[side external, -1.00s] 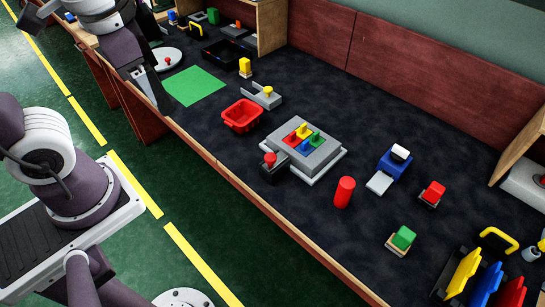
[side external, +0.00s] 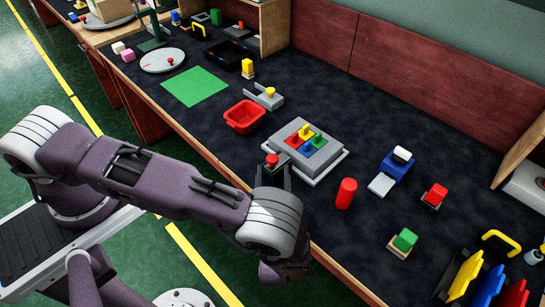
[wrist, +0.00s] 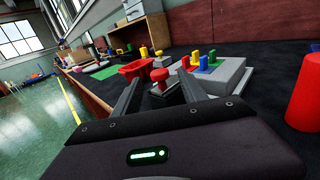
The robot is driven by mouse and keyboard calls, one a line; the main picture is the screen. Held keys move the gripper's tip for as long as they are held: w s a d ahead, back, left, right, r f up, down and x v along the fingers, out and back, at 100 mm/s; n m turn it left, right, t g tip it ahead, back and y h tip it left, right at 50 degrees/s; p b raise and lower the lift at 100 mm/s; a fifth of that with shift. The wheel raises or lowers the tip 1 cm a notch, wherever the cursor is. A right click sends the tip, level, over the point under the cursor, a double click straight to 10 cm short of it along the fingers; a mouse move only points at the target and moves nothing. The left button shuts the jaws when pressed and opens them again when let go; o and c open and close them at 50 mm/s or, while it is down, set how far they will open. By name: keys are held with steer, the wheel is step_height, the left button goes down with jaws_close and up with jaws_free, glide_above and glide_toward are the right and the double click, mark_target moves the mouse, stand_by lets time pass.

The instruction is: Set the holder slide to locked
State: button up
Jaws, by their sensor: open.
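A grey block fixture (side external: 322,159) on a pale base carries red, yellow, green and blue knobs. At its near left corner is a dark slide piece with a red knob (side external: 271,159), which I take to be the holder slide. My gripper (side external: 273,172) is open at this red knob. In the wrist view the red knob (wrist: 160,75) shows between the fingertips of my gripper (wrist: 159,84), with no visible grip on it. My arm hides most of the dark piece in the side view. I cannot read any locked mark.
A red bin (side external: 244,116) and a grey piece with a yellow knob (side external: 269,93) lie behind left. A red cylinder (side external: 345,194) stands right of the fixture. A blue piece (side external: 396,166) is farther right. The table's wooden front edge (side external: 340,272) runs close to my gripper.

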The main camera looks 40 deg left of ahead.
mark_target(273, 162)
steer(key=x, duration=0.5)
steer(key=shift+w+a, duration=0.2)
steer(key=shift+a, duration=0.1)
jaws_close()
